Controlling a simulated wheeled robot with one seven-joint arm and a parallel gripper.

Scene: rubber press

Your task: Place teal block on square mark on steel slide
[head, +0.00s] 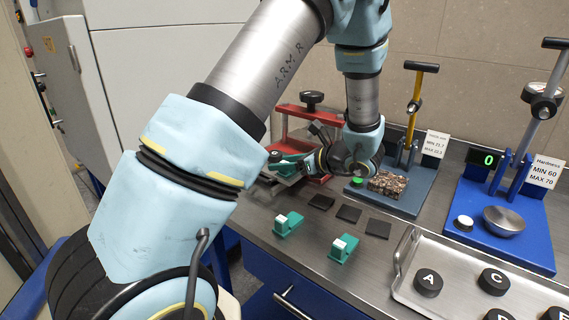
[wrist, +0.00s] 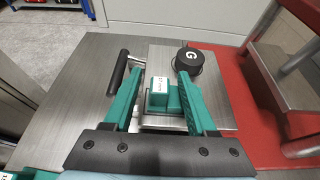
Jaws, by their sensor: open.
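A teal block (wrist: 172,102) with a white label on top is on the steel slide (wrist: 218,112) in the wrist view, between my fingers. My gripper (wrist: 160,76) is open, one teal finger on each side of the block. I cannot tell whether either finger touches it. In the head view my gripper (head: 288,164) is at the red press, and the block there cannot be told from the fingers.
A black puck marked G (wrist: 189,61) sits at the slide's far edge, and a black handle (wrist: 118,73) is at its left. The red press frame (wrist: 262,100) stands close on the right. Two other teal blocks (head: 287,226) (head: 341,251) with white tops stand on the bench.

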